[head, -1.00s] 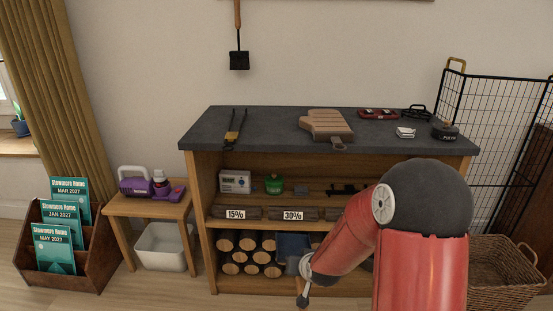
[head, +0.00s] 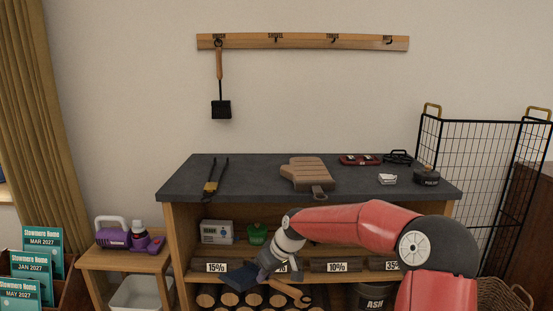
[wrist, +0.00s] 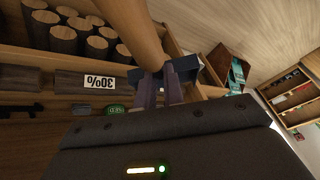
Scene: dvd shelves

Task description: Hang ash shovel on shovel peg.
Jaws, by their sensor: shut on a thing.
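The ash shovel, with a dark blue pan (head: 238,278) and a tan wooden handle (head: 290,291), is held in front of the shelf unit's lower shelves. My gripper (head: 266,266) is shut on it between pan and handle. In the wrist view, my gripper's fingers (wrist: 166,84) close on the shovel, and dark blue parts of the pan (wrist: 208,71) show beside them. The exact grip point is hidden. The shovel peg (head: 276,40) is second from the left on the wooden wall rail (head: 340,42), under a small label. It is empty. My gripper is well below it.
A black-headed tool with a wooden handle (head: 220,85) hangs on the leftmost peg. The dark shelf top (head: 250,180) holds tongs (head: 213,180), a brown mitt (head: 307,174) and small items. A black wire screen (head: 480,170) stands at right. The wall between rail and shelf top is mostly clear.

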